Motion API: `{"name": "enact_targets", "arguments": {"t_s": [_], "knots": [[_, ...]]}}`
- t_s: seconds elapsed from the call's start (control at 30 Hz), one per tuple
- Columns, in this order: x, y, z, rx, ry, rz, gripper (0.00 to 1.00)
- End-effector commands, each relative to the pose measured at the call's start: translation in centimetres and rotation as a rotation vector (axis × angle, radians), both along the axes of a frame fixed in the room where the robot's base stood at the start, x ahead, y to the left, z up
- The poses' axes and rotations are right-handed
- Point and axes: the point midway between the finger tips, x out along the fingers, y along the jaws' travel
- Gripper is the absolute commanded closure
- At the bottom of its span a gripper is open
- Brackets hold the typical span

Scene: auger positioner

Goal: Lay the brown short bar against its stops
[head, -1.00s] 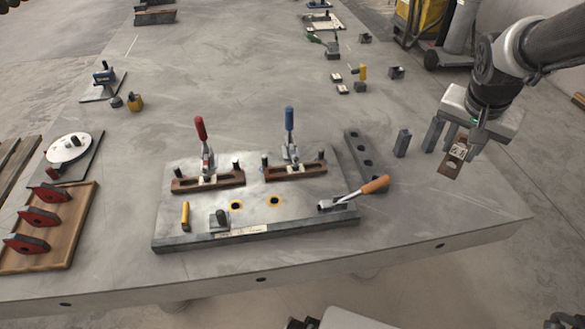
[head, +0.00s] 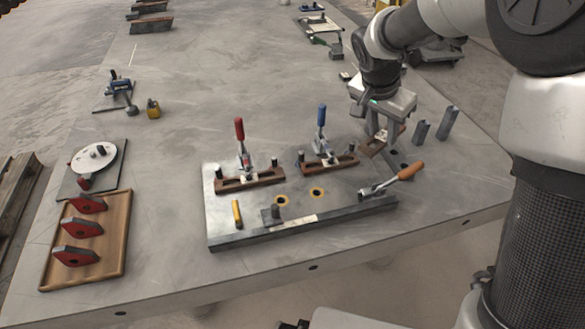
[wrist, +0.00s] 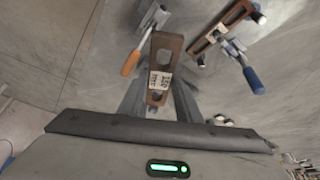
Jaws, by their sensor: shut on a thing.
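My gripper (head: 380,140) is shut on the brown short bar (head: 372,148) and holds it tilted, above the table just right of the blue clamp. In the wrist view the bar (wrist: 166,50) sticks out between the fingers (wrist: 160,98), with a white label and a slot. The grey fixture plate (head: 225,225) lies left of the gripper. On it are two slotted brown bars, one under the red-handled clamp (head: 239,130) and one under the blue-handled clamp (head: 321,117). The orange-handled clamp (head: 408,171) lies flat at the plate's right end. I cannot tell which pins are the stops.
Two grey upright blocks (head: 421,132) (head: 447,122) stand right of the gripper. A yellow pin (head: 237,213) and a dark block (head: 271,214) stand at the plate's front. A wooden tray (head: 114,258) holds red pieces.

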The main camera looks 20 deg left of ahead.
Motion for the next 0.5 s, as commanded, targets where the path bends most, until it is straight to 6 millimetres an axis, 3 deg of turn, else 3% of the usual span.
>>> {"name": "enact_targets", "arguments": {"t_s": [0.03,0.2,0.33,0.5], "knots": [[0.4,3.6,-0.2,-0.004,0.003,-0.042,1.0],[0.2,12.6,-1.8,-0.003,0.001,-0.256,1.0],[-0.9,17.7,-2.8,-0.001,0.001,-0.382,1.0],[-2.0,20.9,-3.6,0.002,-0.001,-0.469,1.0]]}}
